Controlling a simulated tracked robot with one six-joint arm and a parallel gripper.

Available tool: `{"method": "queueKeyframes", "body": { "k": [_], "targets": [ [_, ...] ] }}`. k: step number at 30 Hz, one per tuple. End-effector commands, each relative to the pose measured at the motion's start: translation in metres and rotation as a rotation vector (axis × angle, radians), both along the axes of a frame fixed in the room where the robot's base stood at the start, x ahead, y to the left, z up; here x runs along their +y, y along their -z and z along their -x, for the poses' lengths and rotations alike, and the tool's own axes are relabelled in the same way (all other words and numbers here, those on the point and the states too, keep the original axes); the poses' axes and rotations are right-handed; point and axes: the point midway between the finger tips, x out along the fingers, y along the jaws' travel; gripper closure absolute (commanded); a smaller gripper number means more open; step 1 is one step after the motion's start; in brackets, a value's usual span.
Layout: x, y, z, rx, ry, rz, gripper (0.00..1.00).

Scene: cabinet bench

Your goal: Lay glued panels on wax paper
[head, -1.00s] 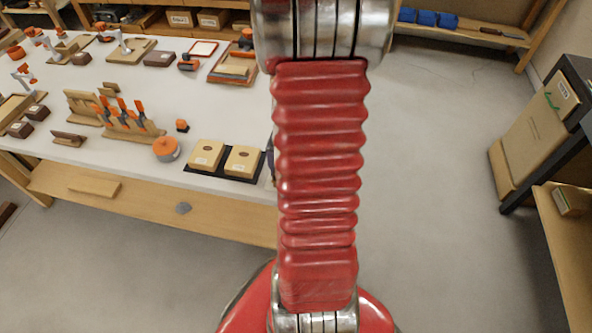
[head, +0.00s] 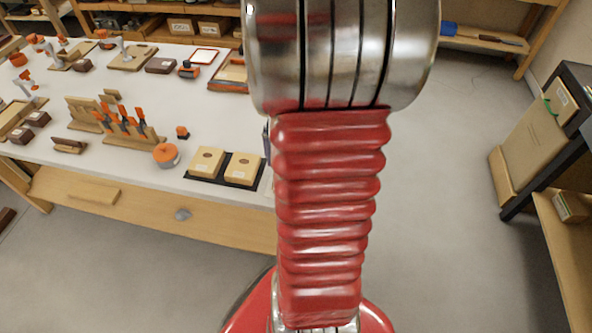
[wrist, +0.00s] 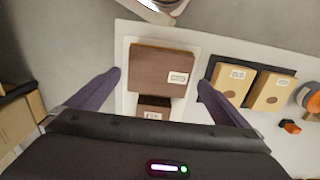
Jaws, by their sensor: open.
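In the wrist view my gripper (wrist: 160,79) is open, with one dark purple finger on each side of a dark brown panel block (wrist: 160,65) bearing a white label. A second, smaller-looking brown labelled block (wrist: 153,108) shows just below it, partly hidden by my gripper body. Both appear over a pale sheet (wrist: 123,50) at the bench end. Whether the fingers touch the block cannot be told. In the head view my arm hides this spot.
A black mat (head: 232,177) holds two light wooden blocks (head: 207,162) (head: 242,167). Near it are an orange-topped round container (head: 166,156) and a wooden rack (head: 134,137) with orange-handled clamps. The bench (head: 222,115) has clear white surface behind them. Open floor (head: 440,180) lies right.

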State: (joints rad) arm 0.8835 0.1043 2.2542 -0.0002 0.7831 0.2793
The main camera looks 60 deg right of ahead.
Motion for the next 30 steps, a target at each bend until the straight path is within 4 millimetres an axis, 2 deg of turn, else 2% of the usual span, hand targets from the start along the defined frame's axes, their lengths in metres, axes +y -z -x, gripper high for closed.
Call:
{"method": "queueKeyframes", "body": {
  "k": [3,9,30],
  "targets": [
    [-0.001,-0.022,-0.001,-0.003,0.0,0.003,0.0],
    [0.0,-0.042,0.0,0.0,0.0,0.001,0.0],
    [0.0,-0.045,0.0,0.0,0.002,0.0,0.0]
  ]
}}
